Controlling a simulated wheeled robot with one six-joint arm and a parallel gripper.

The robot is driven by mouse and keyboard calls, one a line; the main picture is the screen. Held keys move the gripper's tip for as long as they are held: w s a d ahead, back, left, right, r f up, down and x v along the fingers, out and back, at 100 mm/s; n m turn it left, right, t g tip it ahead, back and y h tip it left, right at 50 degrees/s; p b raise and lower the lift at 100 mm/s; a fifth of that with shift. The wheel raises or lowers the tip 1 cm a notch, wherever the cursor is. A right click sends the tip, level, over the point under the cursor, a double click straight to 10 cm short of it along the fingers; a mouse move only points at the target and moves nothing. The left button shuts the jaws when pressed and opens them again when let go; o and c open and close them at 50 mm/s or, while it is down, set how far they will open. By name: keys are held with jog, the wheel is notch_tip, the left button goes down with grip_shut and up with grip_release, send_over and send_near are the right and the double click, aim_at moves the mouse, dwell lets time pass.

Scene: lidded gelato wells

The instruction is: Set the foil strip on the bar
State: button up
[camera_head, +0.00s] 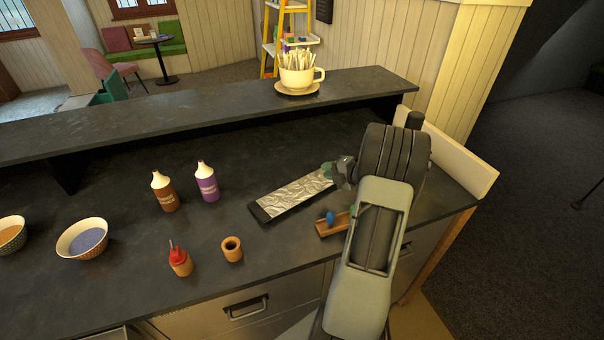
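A crinkled silver foil strip (296,192) lies along a flat dark holder (259,213) on the black counter, slanting up to the right. My gripper (331,170) is at the far right end of the foil, close to it or touching it. My arm and wrist hide part of that end, and the finger gap is too small to make out. The bar could be the raised dark ledge (190,112) that runs along the back of the counter; no foil lies on it.
A wooden tray (327,229) with a blue item sits below the foil, partly behind my arm. Brown (164,192) and purple (207,182) bottles stand left. A large cup (297,77) with sticks stands on the ledge.

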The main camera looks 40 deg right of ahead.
jog(key=s+a+n+g+y, duration=0.1)
jog(key=s+a+n+g, duration=0.5)
jog(key=n, duration=0.8)
jog(key=s+a+n+g+y, duration=0.1)
jog(key=s+a+n+g, duration=0.2)
jog(key=a+n, duration=0.8)
jog(key=s+a+r+n+h+b, duration=0.1)
jog(key=s+a+r+n, duration=0.3)
jog(key=n, duration=0.9)
jog(key=s+a+r+n+h+b, duration=0.1)
jog(key=s+a+r+n+h, duration=0.3)
jog(key=a+n, duration=0.6)
notch_tip(320, 180, up, 3)
jog(key=n, duration=0.3)
jog(key=shift+s+a+f+h+b, duration=0.2)
jog(key=shift+h+b, duration=0.1)
jog(key=shift+b, duration=0.1)
jog(key=shift+s, duration=0.1)
